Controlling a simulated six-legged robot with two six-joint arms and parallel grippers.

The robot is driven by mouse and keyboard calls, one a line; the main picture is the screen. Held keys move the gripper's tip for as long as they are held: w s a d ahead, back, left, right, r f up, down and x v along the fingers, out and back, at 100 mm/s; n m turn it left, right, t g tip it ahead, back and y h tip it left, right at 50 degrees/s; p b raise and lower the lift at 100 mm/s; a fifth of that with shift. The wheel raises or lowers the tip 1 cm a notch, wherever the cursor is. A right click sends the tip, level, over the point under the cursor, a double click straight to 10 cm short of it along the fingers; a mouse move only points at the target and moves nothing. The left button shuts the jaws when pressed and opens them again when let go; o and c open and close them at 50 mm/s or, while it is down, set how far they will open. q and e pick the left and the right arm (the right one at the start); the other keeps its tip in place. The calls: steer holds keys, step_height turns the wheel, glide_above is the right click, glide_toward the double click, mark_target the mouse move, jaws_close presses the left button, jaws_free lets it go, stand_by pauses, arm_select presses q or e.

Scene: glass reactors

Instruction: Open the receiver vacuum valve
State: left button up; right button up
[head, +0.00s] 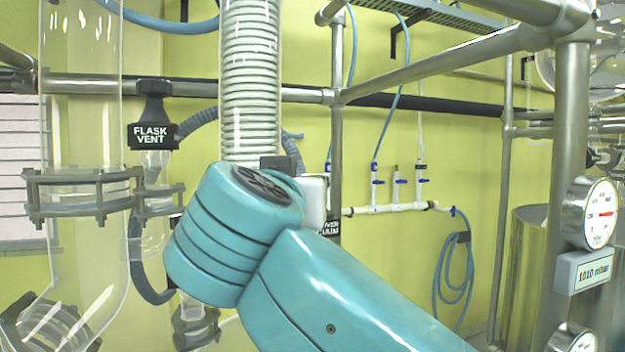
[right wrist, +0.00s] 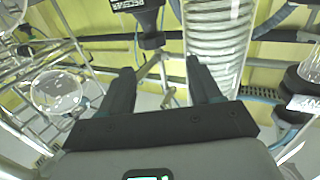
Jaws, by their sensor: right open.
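A black label partly hidden behind my arm, reading "...VER ...UUM" (head: 331,228), shows just right of my teal right arm in the head view. In the right wrist view a black fitting marked "RECEIVER" (right wrist: 140,5) is at the top edge, with its dark stem (right wrist: 151,39) pointing down; the rest of its label is not readable. My right gripper (right wrist: 163,84) is open, with nothing between its fingers. The fitting lies beyond the fingertips, apart from them. My left gripper is not in view.
A ribbed clear column (head: 250,80) stands right behind my arm, and close beyond the right finger in the wrist view (right wrist: 215,45). The black flask vent fitting (head: 153,135) and glass vessel (head: 82,240) are left. Steel pipes (head: 440,62) and a gauge (head: 590,213) are right.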

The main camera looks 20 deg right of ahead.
steer(key=p+x, duration=0.1)
steer(key=x, duration=0.3)
steer(key=d+r+p+x, duration=0.1)
steer(key=p+x, duration=0.1)
steer(key=x, duration=0.2)
steer(key=s+d+p+x, duration=0.1)
steer(key=x, duration=0.2)
steer(key=shift+w+d+r+p, duration=0.15)
steer(key=shift+w+d+p, duration=0.1)
steer(key=shift+w+p, duration=0.15)
steer(key=w, duration=0.2)
steer(key=w+f+p, duration=0.1)
steer(key=shift+w+d, duration=0.15)
steer(key=shift+w, duration=0.25)
steer(key=shift+d, duration=0.2)
steer(key=shift+s+d+r, duration=0.1)
steer(key=shift+s, duration=0.3)
steer(key=shift+s+r, duration=0.1)
steer(key=shift+s, duration=0.1)
steer(key=shift+w+a, duration=0.2)
steer(key=shift+a, duration=0.1)
steer(key=c, duration=0.7)
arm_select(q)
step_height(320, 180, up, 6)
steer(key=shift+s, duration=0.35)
arm_select(e)
steer(key=shift+d, duration=0.15)
